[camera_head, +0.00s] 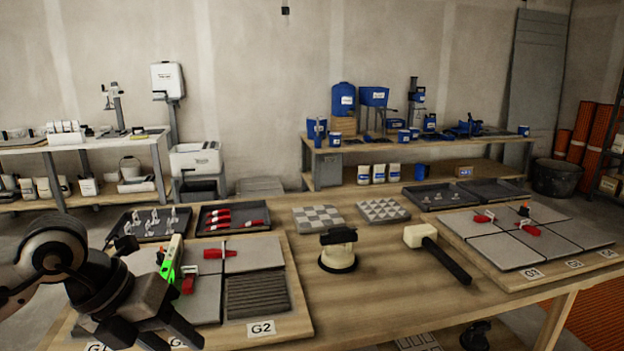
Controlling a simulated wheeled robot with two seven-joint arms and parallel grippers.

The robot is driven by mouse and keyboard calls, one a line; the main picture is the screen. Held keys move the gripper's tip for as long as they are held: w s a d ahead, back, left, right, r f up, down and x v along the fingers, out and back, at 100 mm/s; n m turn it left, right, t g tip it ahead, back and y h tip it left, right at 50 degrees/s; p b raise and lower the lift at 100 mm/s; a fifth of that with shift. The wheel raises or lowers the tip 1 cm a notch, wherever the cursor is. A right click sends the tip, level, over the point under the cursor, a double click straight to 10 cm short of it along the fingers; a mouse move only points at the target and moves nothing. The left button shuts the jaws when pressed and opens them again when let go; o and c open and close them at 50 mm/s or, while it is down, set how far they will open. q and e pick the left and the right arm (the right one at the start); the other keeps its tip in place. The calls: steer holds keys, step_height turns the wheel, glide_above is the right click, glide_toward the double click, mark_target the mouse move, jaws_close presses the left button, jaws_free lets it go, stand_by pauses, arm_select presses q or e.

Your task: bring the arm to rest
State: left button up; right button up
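My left gripper (155,327) is at the lower left, above the front left part of the left tile board (296,312). Its two dark fingers look spread, with nothing visible between them. My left arm hides part of this board and its tiles. The board holds grey tiles (254,254), a ribbed bare patch (257,294) by the G2 label, and red wedges (219,253) in clips. My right gripper is out of view.
A second tile board (527,247) lies right. Trays of clips (150,223) and red wedges (233,216) lie behind the left board. Bare wood (380,290) is free at front centre.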

arm_select(q)
steer(key=s+d+r+n+t+h, duration=0.1)
steer(key=s+d+r+n+h, duration=0.2)
steer(key=d+h, duration=0.5)
steer(key=s+d+r+n+t+h, duration=0.1)
steer(key=s+d+r+n+h, duration=0.15)
steer(key=d+h, duration=0.5)
steer(key=w+a+f+n+t+y, duration=0.2)
steer(key=a+f+n+t+y, duration=0.3)
steer(key=n, duration=0.6)
steer(key=w+a+f+n+t+y, duration=0.2)
steer(key=f+n+t+y, duration=0.3)
steer(key=n+t+y, duration=0.4)
steer(key=s+a+f+n+g+y, duration=0.1)
steer(key=s+f+n+g, duration=0.3)
steer(key=f, duration=0.4)
steer(key=s+a+f+n+g+y, duration=0.2)
steer(key=s+f+n+g, duration=0.2)
steer(key=f, duration=0.5)
steer(key=shift+s+f+n, duration=0.25)
steer(key=shift+s+n, duration=0.1)
steer(key=shift+s, duration=0.8)
